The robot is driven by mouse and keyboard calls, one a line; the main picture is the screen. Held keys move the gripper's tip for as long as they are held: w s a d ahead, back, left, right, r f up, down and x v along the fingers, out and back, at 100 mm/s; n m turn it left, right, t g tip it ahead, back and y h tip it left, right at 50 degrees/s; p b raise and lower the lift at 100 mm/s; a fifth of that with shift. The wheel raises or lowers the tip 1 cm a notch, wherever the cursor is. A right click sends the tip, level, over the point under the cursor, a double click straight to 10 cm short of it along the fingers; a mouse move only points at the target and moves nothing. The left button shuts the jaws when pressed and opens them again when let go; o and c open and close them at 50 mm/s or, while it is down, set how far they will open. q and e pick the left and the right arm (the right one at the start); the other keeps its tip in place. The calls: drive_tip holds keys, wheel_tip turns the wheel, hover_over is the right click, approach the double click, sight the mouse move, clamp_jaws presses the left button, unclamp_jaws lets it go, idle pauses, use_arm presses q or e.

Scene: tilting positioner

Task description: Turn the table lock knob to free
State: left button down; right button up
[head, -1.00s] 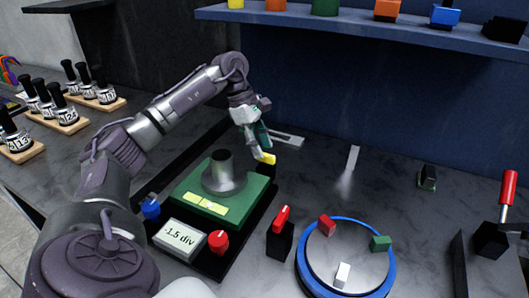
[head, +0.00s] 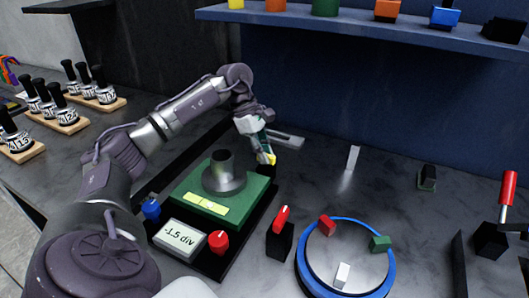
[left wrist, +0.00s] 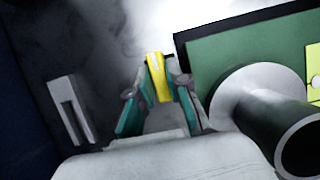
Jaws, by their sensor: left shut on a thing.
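A yellow knob (head: 272,158) with a pale line on top stands behind the back right corner of the green tilting table (head: 262,185). My left gripper (head: 267,157) reaches down over it, with its teal fingers on the knob. In the left wrist view the yellow knob (left wrist: 158,78) sits between the two fingertips (left wrist: 160,92), and the gripper is shut on it. The fingers partly hide the knob in the head view. No label shows a free or locked position. My right gripper is not in view.
A metal cylinder (head: 222,170) stands on the table. A display (head: 179,239) reads -1.5 div. Blue (head: 151,209) and red (head: 218,241) knobs flank it. A red-topped black post (head: 280,238) and blue-rimmed disc (head: 301,262) are to the right. A slotted metal plate (left wrist: 72,110) lies beside the gripper.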

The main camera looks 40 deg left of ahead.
use_arm(q)
drive_tip(key=shift+n, duration=0.3)
drive_tip(key=n+t+b, duration=0.1)
drive_tip(key=n, duration=0.2)
drive_tip(key=shift+s+n+y, duration=0.15)
drive_tip(key=shift+n+y, duration=0.15)
drive_tip(key=shift+y, duration=0.1)
drive_tip(key=n, duration=0.2)
drive_tip(key=n+t+y+b, duration=0.1)
drive_tip(key=n, duration=0.1)
drive_tip(key=shift+d+n+t, duration=0.1)
drive_tip(key=shift+n+t, duration=0.2)
drive_tip(key=n+y, duration=0.1)
drive_tip(key=n, duration=0.1)
drive_tip(key=n+y, duration=0.1)
drive_tip(key=n, duration=0.1)
drive_tip(key=shift+d+t+b, duration=0.15)
drive_tip(key=shift+t+b, duration=0.15)
drive_tip(key=shift+b, duration=0.05)
drive_tip(key=shift+r+n+y, duration=0.1)
drive_tip(key=shift+n+y, duration=0.8)
drive_tip(key=shift+n, duration=1.6)
drive_tip(key=c, duration=1.1)
unclamp_jaws()
